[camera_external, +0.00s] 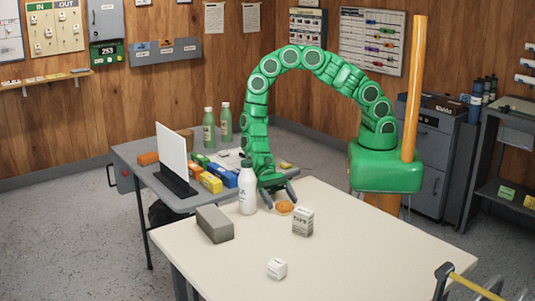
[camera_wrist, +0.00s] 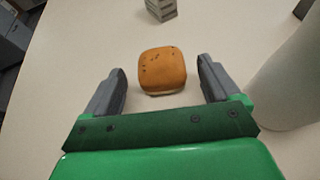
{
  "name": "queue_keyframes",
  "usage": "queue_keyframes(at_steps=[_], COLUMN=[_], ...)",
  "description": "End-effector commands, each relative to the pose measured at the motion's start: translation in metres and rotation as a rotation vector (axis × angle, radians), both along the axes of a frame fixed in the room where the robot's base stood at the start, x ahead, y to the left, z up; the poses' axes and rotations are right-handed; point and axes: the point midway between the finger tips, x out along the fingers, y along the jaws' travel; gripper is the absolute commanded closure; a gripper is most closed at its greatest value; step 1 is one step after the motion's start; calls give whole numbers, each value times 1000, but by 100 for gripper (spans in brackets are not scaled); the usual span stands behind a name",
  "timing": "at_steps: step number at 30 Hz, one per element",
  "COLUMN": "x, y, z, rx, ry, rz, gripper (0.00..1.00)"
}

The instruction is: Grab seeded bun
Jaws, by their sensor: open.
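The seeded bun (camera_external: 285,207) is a small orange-brown bun on the cream table (camera_external: 350,245), close to my gripper. In the wrist view the bun (camera_wrist: 162,70) has dark seeds on top and a pale underside. My gripper (camera_external: 281,197) is low over the table, and its fingers are apart. In the wrist view my gripper (camera_wrist: 164,85) is open, with one dark finger on each side of the bun, a gap on both sides. The bun sits between and slightly beyond the fingertips, and nothing is held.
A white bottle (camera_external: 247,188) stands just left of my gripper; it shows close on the right in the wrist view (camera_wrist: 290,85). A printed box (camera_external: 303,222) stands just right of the bun.

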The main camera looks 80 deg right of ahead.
Motion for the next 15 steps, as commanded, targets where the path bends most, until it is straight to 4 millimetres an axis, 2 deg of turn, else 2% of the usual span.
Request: queue_keyframes(at_steps=[4, 12, 15], x=[-8, -9, -9], y=[13, 15, 15], z=[-6, -7, -7], rx=[1, 1, 1], ry=[1, -1, -1], rz=[1, -1, -1], gripper=[11, 11, 24])
